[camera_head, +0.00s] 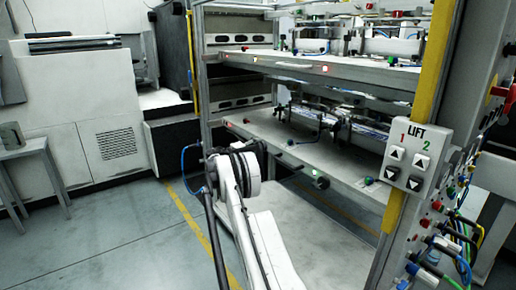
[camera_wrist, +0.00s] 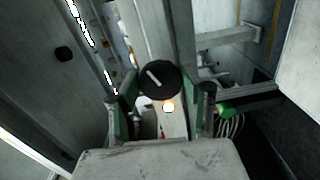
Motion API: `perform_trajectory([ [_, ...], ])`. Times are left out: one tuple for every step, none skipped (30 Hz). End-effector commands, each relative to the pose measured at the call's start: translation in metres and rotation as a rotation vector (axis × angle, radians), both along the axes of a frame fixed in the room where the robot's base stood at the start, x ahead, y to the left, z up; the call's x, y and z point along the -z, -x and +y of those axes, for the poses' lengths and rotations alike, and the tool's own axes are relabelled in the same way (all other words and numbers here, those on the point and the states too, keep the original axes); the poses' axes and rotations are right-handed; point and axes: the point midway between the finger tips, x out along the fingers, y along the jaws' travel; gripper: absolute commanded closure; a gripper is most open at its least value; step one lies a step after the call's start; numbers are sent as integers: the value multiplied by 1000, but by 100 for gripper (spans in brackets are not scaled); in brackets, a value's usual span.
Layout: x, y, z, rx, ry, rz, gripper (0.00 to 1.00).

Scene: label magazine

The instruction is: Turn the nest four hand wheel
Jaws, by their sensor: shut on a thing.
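A round black hand wheel (camera_wrist: 160,79) with a white line across its face shows in the middle of the wrist view. My gripper (camera_wrist: 162,98) has its two green-lined fingers on either side of the wheel and is shut on it. The white line slants from upper left to lower right. No nest number is readable here. In the head view my arm reaches to the front of the lower shelf (camera_head: 285,140), and its black wrist hides the gripper and wheel.
A lit lamp (camera_wrist: 168,107) sits just below the wheel, and a green knob (camera_wrist: 226,109) lies right of the fingers. An upper shelf (camera_head: 300,64) overhangs the lower one. A yellow-edged post with a LIFT panel (camera_head: 408,155) stands at right. Open floor (camera_head: 120,245) lies left.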

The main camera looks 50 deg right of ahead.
Motion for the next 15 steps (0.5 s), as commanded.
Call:
perform_trajectory([
  [0,0,0,0,-1,0,85],
  [0,0,0,0,-1,0,85],
  [0,0,0,0,-1,1,85],
  [0,0,0,0,-1,1,55],
  [0,0,0,0,0,1,51],
  [0,0,0,0,0,1,45],
  [0,0,0,0,0,1,41],
  [0,0,0,0,0,1,39],
  [0,0,0,0,0,1,39],
  [0,0,0,0,0,1,39],
  [0,0,0,0,0,1,39],
  [0,0,0,0,0,1,39],
  [0,0,0,0,0,1,39],
  [0,0,0,0,0,1,39],
  [0,0,1,0,0,1,39],
])
